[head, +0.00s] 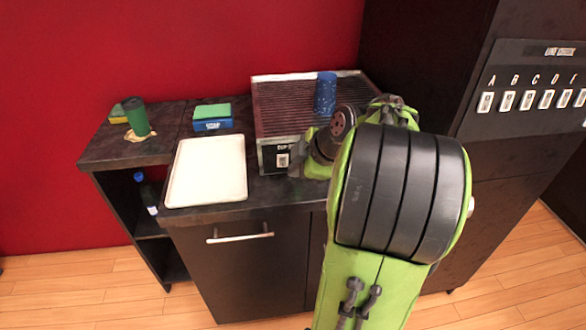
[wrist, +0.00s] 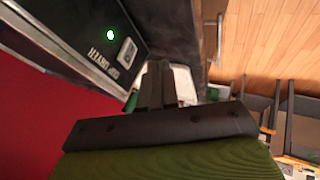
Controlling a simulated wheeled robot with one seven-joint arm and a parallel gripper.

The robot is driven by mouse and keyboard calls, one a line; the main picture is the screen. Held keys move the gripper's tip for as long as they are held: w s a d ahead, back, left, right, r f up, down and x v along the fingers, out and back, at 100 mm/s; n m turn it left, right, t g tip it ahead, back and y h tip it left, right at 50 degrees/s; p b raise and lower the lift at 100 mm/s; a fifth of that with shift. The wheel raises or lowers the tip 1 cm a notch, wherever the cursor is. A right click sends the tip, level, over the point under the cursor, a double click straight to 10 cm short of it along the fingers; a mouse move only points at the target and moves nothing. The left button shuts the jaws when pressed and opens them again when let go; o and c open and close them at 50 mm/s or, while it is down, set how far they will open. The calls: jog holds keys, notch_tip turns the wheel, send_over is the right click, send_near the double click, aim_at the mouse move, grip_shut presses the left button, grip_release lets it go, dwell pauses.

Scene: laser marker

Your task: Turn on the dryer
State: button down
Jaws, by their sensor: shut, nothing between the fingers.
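The cup dryer (head: 272,104) is a dark box with a ribbed top and a labelled front, on the counter in the head view. A blue speckled cup (head: 325,92) stands on it. The dryer's front switch (head: 282,160) sits beside its label. In the wrist view the dryer (wrist: 75,30) appears turned at upper left, with its switch plate (wrist: 127,50) and a bright green light (wrist: 110,35). My gripper (wrist: 158,72) is shut and empty, its fingertips near the dryer front; contact cannot be told. My arm hides most of the gripper in the head view.
A white tray (head: 208,172) lies left of the dryer. A blue-and-green sponge box (head: 212,118) stands behind it. A green cup (head: 137,118) stands in a spill at the far left. A lettered switch panel (head: 530,88) is on the right cabinet. A drawer handle (head: 240,237) protrudes below.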

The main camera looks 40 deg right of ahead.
jog(key=v, duration=0.4)
jog(key=p+v, duration=0.1)
jog(key=shift+s+a, duration=0.25)
jog(key=shift+s, duration=0.4)
